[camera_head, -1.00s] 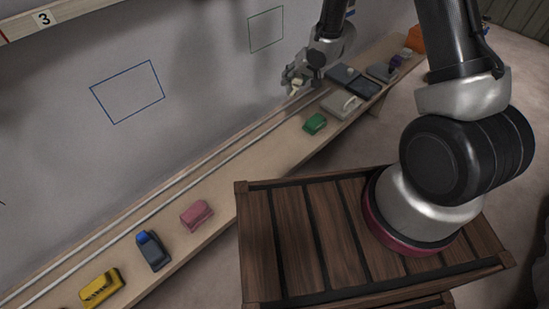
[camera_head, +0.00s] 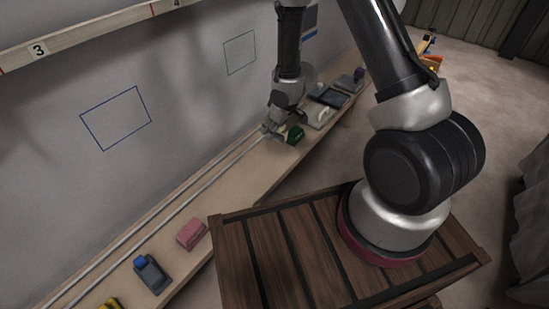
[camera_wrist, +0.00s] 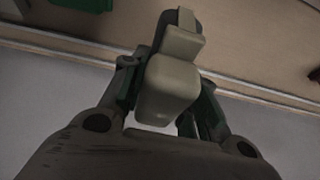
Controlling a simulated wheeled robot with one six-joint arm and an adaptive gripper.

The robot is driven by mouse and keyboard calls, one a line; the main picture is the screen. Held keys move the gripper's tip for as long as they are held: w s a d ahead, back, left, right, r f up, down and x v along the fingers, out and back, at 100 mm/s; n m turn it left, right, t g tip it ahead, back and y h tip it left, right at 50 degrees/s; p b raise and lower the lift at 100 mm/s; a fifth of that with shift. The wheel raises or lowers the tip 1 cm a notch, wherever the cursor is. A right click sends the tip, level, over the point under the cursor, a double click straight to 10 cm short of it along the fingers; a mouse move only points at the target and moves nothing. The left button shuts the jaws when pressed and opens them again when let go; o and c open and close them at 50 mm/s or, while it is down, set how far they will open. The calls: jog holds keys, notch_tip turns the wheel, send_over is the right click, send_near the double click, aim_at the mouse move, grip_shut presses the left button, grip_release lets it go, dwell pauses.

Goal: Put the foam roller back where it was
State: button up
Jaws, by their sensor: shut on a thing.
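My gripper (camera_head: 272,130) is low over the long wooden shelf (camera_head: 225,195) by the wall, beside a green block (camera_head: 294,135). In the wrist view my gripper (camera_wrist: 167,85) is shut on a pale beige, rounded piece (camera_wrist: 168,92) with a narrower end, which I take to be the foam roller. It lies between the two fingers, over the shelf and rail. I cannot tell whether it touches the shelf. The green block's edge shows at the top left of the wrist view (camera_wrist: 80,4).
A grey tool with a pale handle (camera_head: 320,114) and a dark tray (camera_head: 329,96) lie beyond the green block. A pink block (camera_head: 192,233) and a dark, blue-topped thing (camera_head: 151,273) lie nearer. Two rails run along the wall side. The shelf between pink and green blocks is clear.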

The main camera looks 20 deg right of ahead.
notch_tip(320, 180, down, 10)
dwell(0.6)
jog(key=shift+f, duration=0.15)
jog(key=o, duration=1)
jog(key=shift+c, duration=0.2)
